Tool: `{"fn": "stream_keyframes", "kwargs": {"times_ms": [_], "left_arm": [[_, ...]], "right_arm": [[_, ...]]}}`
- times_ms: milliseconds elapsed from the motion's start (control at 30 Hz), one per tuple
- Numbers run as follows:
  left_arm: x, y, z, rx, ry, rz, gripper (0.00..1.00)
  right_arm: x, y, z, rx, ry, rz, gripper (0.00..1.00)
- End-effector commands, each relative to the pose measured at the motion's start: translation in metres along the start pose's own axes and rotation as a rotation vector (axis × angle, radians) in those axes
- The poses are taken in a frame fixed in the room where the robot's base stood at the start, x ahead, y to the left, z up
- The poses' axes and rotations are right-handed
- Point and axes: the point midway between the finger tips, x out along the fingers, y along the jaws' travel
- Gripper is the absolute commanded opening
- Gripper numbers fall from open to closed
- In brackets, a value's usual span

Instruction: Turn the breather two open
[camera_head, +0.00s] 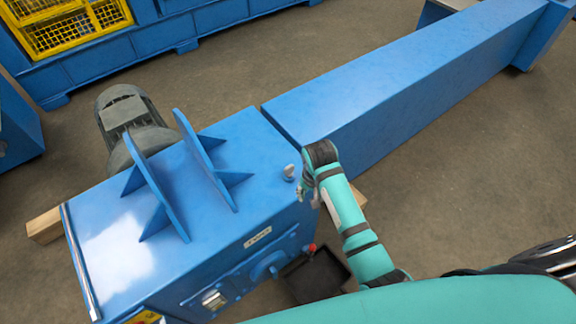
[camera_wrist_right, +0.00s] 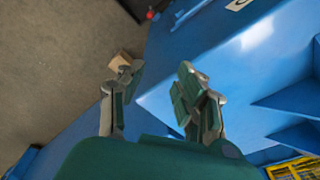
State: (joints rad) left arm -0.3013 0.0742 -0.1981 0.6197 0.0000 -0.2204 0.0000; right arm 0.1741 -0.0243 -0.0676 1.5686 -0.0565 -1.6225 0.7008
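A small grey knob-like fitting (camera_head: 289,171), which looks like the breather, stands on the top of the blue housing (camera_head: 215,228) near its right edge. My right gripper (camera_head: 306,184) is just right of the fitting, at the housing's edge; I cannot tell whether they touch. In the right wrist view my right gripper (camera_wrist_right: 157,76) has its two fingers spread apart with nothing between them. The blue housing (camera_wrist_right: 225,60) lies behind and right of the fingers there. I cannot make out the fitting in that view. My left gripper is not in view.
A grey motor (camera_head: 128,115) and upright blue brackets (camera_head: 206,160) stand left of the fitting. A long blue beam housing (camera_head: 400,85) lies behind. A red knob (camera_head: 312,247) and a black box (camera_head: 318,276) are below the right edge. Open floor (camera_head: 470,190) lies right.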

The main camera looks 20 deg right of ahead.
Motion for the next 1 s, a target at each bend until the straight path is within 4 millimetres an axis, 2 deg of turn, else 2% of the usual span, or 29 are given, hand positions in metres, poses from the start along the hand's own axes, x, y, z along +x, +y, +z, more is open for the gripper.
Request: {"fn": "stream_keyframes", "kwargs": {"times_ms": [33, 300, 400, 533, 633, 733, 1000], "left_arm": [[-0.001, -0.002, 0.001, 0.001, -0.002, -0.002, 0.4], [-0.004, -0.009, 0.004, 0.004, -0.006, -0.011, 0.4], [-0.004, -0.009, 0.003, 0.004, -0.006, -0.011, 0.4], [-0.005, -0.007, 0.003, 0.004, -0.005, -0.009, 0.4], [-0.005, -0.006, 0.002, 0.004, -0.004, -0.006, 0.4], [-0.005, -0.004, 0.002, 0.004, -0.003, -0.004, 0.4], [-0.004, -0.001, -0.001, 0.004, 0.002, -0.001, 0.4]], "right_arm": [[-0.016, -0.012, -0.013, 0.055, -0.005, -0.001, 0.35], [-0.087, -0.068, -0.062, 0.365, -0.064, 0.034, 0.35], [-0.116, -0.086, -0.076, 0.469, -0.083, 0.052, 0.35], [-0.142, -0.101, -0.085, 0.559, -0.1, 0.073, 0.35], [-0.145, -0.104, -0.086, 0.584, -0.106, 0.081, 0.35], [-0.134, -0.103, -0.084, 0.588, -0.108, 0.086, 0.35], [-0.08, -0.1, -0.077, 0.585, -0.107, 0.084, 0.35]]}}
